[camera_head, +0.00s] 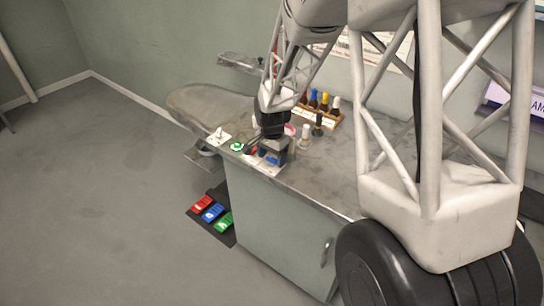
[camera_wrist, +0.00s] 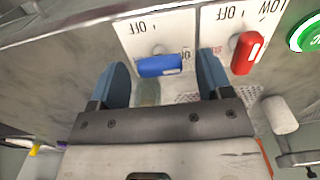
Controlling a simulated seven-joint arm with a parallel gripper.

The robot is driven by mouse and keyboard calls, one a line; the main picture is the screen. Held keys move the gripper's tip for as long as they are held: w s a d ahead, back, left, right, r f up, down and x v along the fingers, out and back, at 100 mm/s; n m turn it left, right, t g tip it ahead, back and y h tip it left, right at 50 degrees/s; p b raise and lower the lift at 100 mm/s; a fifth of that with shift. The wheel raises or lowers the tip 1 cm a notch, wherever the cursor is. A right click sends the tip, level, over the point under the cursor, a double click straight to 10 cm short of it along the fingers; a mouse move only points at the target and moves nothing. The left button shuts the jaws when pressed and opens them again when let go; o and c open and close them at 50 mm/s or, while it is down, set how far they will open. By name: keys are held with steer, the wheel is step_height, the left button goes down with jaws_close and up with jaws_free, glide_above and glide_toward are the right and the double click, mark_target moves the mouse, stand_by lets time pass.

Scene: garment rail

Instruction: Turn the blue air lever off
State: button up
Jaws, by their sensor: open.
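The blue lever (camera_wrist: 160,66) lies crosswise on a white plate in the wrist view, between my two fingers. An "OFF" label sits above it to the left, and an "ON" label is partly hidden at its right end. My gripper (camera_wrist: 161,76) is open, one finger on each side of the lever, with a gap showing at each end. In the head view my gripper (camera_head: 274,148) points down over the counter's front edge, and a bit of the blue lever (camera_head: 271,160) shows beneath it.
A red lever (camera_wrist: 246,54) on its own OFF/LOW plate and a green round button (camera_wrist: 308,36) are close by on the right in the wrist view. Bottles in a wooden rack (camera_head: 321,112) stand behind on the counter. Coloured pedals (camera_head: 213,212) lie on the floor.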

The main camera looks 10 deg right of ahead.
steer(key=shift+f, duration=0.1)
steer(key=c, duration=0.9)
